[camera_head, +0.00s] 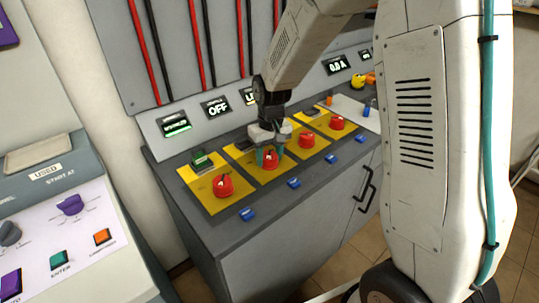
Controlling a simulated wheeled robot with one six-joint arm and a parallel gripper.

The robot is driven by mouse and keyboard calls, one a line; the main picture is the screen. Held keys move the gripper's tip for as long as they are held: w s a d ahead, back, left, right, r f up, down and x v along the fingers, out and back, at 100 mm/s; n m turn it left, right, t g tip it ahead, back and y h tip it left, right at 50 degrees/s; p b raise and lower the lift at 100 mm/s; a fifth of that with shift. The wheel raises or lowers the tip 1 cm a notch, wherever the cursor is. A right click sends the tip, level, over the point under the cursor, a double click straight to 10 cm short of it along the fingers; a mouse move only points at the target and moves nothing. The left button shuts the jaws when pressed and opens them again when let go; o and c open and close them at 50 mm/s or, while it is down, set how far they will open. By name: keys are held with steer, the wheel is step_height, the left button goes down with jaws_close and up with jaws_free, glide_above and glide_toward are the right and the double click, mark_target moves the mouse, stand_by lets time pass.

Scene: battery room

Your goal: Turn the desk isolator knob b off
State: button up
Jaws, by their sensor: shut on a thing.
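Several red isolator knobs stand in a row on yellow plates along the grey desk top (168,160). My gripper (267,156) points down over the second red knob from the left (270,162). Its teal fingertips are closed on that knob and hide part of it. The knob's letter is too small to read. The first red knob (223,186) is to the left; the third (306,139) and fourth (337,123) are to the right. All three are clear of the gripper.
Displays on the back panel include a green-lit one (174,124) and one reading OFF (215,106); another is partly hidden behind my arm. Blue tags (247,214) line the desk's front edge. A control console (60,230) stands at the left. A cabinet handle (366,188) sticks out in front.

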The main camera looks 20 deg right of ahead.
mark_target(270, 155)
steer(key=o, duration=1)
steer(key=shift+r, duration=0.1)
step_height(270, 155, up, 8)
steer(key=shift+d+f, duration=0.15)
steer(key=s+d+r, duration=0.1)
steer(key=s+r, duration=0.3)
steer(key=s, duration=0.6)
steer(key=s+r+t, duration=0.1)
steer(key=s+r, duration=0.3)
steer(key=s, duration=0.6)
steer(key=s+d+r+m, duration=0.1)
steer(key=s+r, duration=0.3)
steer(key=s, duration=0.6)
steer(key=shift+d, duration=0.3)
